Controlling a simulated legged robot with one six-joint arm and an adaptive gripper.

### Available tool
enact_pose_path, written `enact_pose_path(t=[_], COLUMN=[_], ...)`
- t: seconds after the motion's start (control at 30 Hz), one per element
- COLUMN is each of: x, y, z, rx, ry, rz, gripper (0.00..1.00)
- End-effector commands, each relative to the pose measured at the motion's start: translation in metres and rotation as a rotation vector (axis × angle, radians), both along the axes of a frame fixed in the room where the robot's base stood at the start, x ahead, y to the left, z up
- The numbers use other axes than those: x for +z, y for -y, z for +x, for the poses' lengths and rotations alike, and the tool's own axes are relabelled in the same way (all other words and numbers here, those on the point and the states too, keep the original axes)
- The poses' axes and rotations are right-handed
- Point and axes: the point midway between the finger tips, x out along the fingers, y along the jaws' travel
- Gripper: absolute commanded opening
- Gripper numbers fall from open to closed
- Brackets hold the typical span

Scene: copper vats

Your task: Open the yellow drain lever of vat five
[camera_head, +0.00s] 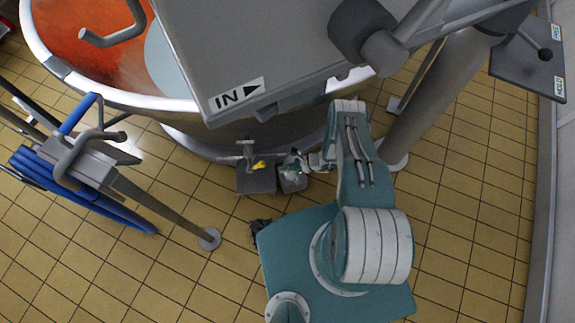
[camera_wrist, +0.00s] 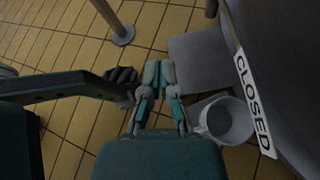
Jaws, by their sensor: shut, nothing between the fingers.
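The yellow drain lever (camera_head: 259,165) shows small in the head view, on the grey drain fitting (camera_head: 246,149) at the foot of the vat (camera_head: 180,104). My gripper (camera_head: 293,157) is just right of the lever, with a visible gap between them. The lever cannot be made out in the wrist view. There my gripper (camera_wrist: 158,68) is shut and empty, its fingers together. A white "CLOSED" label (camera_wrist: 253,103) lies to its right on a grey surface, and a grey cylindrical part (camera_wrist: 226,119) is beside it. No vat number is readable.
Blue hoses (camera_head: 85,190) and a slanted post (camera_head: 160,205) stand left. Another thick leg (camera_head: 430,100) stands right. The tiled floor is clear at lower left and lower right.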

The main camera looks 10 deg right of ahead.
Motion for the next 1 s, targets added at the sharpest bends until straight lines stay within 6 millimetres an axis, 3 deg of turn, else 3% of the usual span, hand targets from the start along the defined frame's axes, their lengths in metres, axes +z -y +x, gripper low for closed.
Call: enact_pose_path(t=[0.33,0.63,1.0], x=[-0.025,0.001,0.005], y=[-0.045,-0.065,-0.068], z=[0.010,0.021,0.022], rx=[0.004,0.002,0.000], ry=[0.000,-0.001,-0.001], rz=[-0.001,0.000,-0.001], gripper=[0.00,0.00,0.00])
